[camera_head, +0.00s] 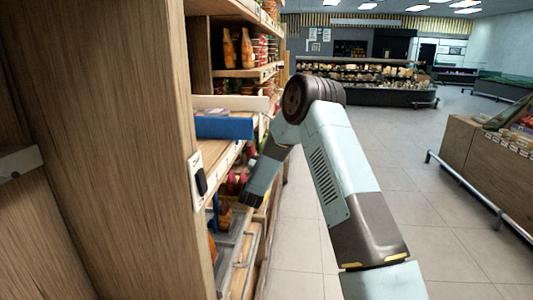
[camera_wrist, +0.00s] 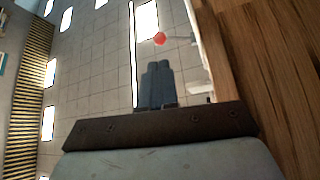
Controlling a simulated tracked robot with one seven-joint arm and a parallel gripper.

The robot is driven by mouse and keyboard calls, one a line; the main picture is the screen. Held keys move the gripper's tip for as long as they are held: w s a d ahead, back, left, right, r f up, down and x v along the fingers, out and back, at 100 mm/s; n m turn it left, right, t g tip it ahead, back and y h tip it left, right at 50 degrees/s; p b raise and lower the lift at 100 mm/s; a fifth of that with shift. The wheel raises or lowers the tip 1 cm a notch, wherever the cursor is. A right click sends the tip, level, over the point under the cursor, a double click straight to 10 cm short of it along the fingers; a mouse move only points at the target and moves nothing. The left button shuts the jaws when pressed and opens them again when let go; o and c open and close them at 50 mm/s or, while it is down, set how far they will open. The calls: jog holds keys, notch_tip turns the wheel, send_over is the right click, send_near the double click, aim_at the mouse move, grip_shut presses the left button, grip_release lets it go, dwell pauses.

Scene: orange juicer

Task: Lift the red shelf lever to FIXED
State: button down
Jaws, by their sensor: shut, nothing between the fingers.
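A red knob (camera_wrist: 160,38), likely the end of the red shelf lever, shows in the wrist view on a thin grey rod (camera_wrist: 179,40). The rod runs right toward a pale edge beside the wood panel. My gripper (camera_wrist: 159,65) is shut and empty, its two dark fingers side by side. In the picture the knob lies just beyond the fingertips, with a small gap. Depth between them is hard to tell. In the head view my arm bends down beside the shelf; I cannot make out the lever or any FIXED label there.
A tall wooden shelf panel (camera_head: 115,150) fills the left of the head view. Stocked shelves, with bottles (camera_head: 247,48) and a blue board (camera_head: 224,127), stand behind it. The tiled aisle (camera_head: 300,250) is open to the right, up to a wooden counter with a rail (camera_head: 480,200).

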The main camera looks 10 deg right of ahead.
jog(key=x, duration=1)
jog(key=shift+s+d, duration=0.1)
